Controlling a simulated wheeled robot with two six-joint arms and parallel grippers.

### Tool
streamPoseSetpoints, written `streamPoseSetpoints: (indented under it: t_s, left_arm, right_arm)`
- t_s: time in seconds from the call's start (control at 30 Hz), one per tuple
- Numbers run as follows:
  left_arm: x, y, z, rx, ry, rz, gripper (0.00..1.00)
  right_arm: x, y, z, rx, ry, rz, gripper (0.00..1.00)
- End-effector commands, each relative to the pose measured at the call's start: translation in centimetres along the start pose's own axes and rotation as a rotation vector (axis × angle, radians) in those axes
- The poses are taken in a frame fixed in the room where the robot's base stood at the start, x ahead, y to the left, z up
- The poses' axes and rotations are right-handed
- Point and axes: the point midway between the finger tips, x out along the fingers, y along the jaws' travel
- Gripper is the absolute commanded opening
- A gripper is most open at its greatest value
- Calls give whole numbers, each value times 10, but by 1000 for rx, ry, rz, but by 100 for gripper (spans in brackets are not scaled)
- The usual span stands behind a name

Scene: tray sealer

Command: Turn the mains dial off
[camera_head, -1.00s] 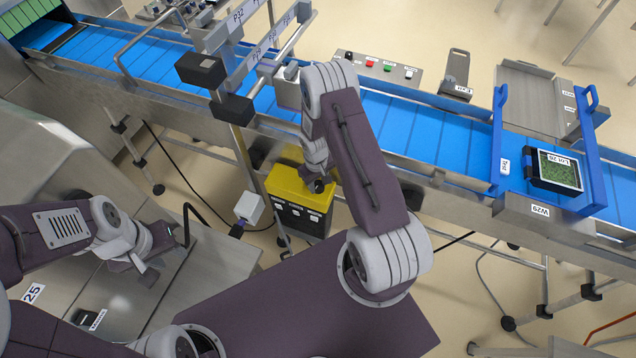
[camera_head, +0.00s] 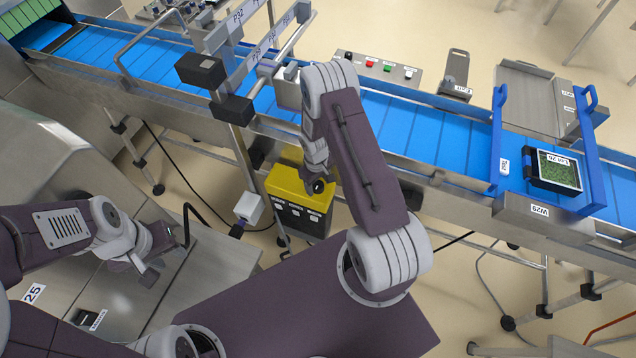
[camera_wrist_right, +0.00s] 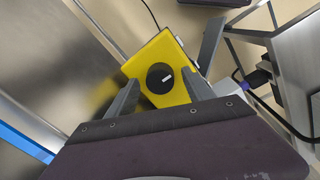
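The mains dial (camera_wrist_right: 160,78) is a round black knob with a white mark, on the yellow face of a box (camera_wrist_right: 177,60). In the right wrist view the mark points right and slightly up. The same yellow-topped black box (camera_head: 284,183) stands below the conveyor in the head view. My right gripper (camera_wrist_right: 164,86) is open, its two grey fingers apart on either side of the dial in the picture. I cannot tell whether they touch it. In the head view my right arm partly covers the box. My left gripper (camera_head: 146,270) is over the grey surface at left, away from the dial; its opening is unclear.
A blue conveyor (camera_head: 418,130) runs behind the box. A control panel with coloured buttons (camera_head: 385,68) is at its far side. A grey plug box (camera_head: 249,207) with cable is left of the yellow box. A blue frame (camera_head: 497,140) stands at right.

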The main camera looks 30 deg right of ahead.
Motion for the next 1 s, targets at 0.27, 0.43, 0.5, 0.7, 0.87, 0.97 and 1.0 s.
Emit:
streamPoseSetpoints:
  t_s: [0.27,0.43,0.5,0.7,0.87,0.97,1.0]
  left_arm:
    - [0,0,0,0,0,0,36]
    - [4,0,0,0,0,0,36]
    - [6,0,1,0,0,0,36]
    - [11,0,1,0,0,0,36]
    - [13,0,1,0,0,0,36]
    - [13,0,1,0,0,0,36]
    - [13,0,1,0,0,0,36]
  right_arm:
    - [-1,0,0,1,-1,0,60]
    - [-20,0,-1,1,2,1,60]
    - [-33,0,-1,2,3,1,60]
    - [-69,0,0,1,3,1,60]
    - [-86,0,0,0,0,0,60]
    - [-90,0,0,0,0,0,60]
    - [-91,0,0,0,0,0,60]
